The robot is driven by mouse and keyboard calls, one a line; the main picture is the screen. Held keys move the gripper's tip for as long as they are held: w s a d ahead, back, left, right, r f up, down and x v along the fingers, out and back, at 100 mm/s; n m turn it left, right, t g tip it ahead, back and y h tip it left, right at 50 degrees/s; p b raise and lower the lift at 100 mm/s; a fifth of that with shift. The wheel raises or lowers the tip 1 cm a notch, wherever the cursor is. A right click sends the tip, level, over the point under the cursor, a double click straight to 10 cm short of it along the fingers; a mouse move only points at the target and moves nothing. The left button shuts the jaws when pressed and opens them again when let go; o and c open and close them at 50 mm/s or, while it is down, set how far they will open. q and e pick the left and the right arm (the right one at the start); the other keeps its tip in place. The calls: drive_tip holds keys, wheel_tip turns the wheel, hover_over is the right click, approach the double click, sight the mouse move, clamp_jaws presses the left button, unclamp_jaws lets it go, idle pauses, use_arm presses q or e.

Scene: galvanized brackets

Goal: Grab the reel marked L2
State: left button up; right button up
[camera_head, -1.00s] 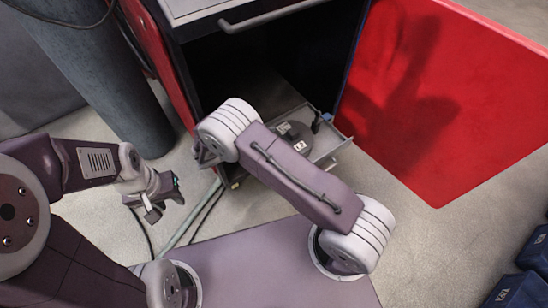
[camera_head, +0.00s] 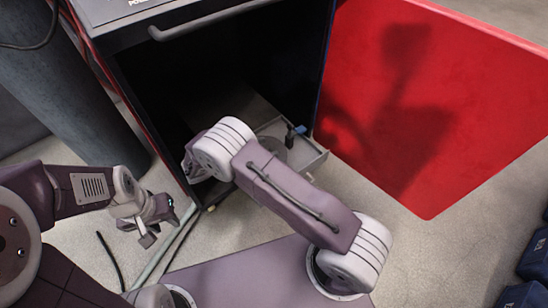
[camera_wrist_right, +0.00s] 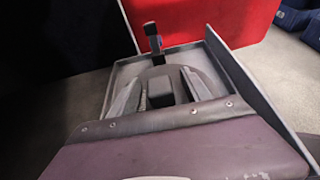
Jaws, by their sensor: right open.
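A dark, round, flat reel (camera_wrist_right: 172,73) lies in a shallow grey tray (camera_wrist_right: 232,72) in the right wrist view. A black block shows at its middle. In the head view the reel (camera_head: 272,151) is mostly hidden behind my right arm. No L2 mark is readable. My right gripper (camera_wrist_right: 163,76) is open, its two grey fingers on either side of the black block and over the reel. Whether they touch it, I cannot tell. My left gripper (camera_head: 150,224) hangs over the floor at left, away from the tray; its opening is unclear.
The tray sits low at the front of a dark open cabinet (camera_head: 236,22). A black upright piece (camera_wrist_right: 153,38) stands at the tray's far edge. A red panel (camera_head: 400,110) is to the right, a grey column (camera_head: 75,90) to the left. Dark blue bins (camera_head: 530,262) stand at far right.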

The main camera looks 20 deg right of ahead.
drive_tip(key=shift+a+r, duration=0.15)
drive_tip(key=shift+a, duration=0.05)
drive_tip(key=shift+c, duration=0.3)
clamp_jaws()
idle(0.9)
